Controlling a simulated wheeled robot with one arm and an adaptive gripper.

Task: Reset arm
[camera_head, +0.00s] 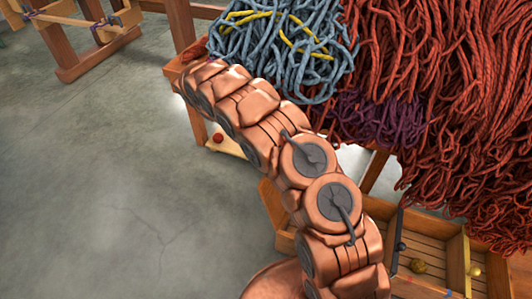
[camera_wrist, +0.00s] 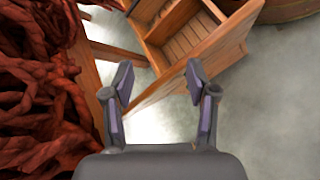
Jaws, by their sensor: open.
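My copper-coloured arm reaches across the middle of the head view, from the bottom right up to the upper left. The end of the arm and the gripper cannot be made out in that view. In the wrist view, my gripper (camera_wrist: 160,82) shows two dark fingers spread apart, with nothing between them. Below the gap lie bare floor and the edge of a wooden box. Red wool (camera_wrist: 40,100) hangs to the left of the fingers.
Blue-grey wool with yellow strands (camera_head: 285,45), purple wool (camera_head: 380,118) and red wool (camera_head: 460,110) heap over a wooden stand. A compartmented wooden tray (camera_head: 425,245) holding small balls sits at the bottom right; the wooden box (camera_wrist: 190,38) shows in the wrist view. Concrete floor (camera_head: 90,170) is clear at left.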

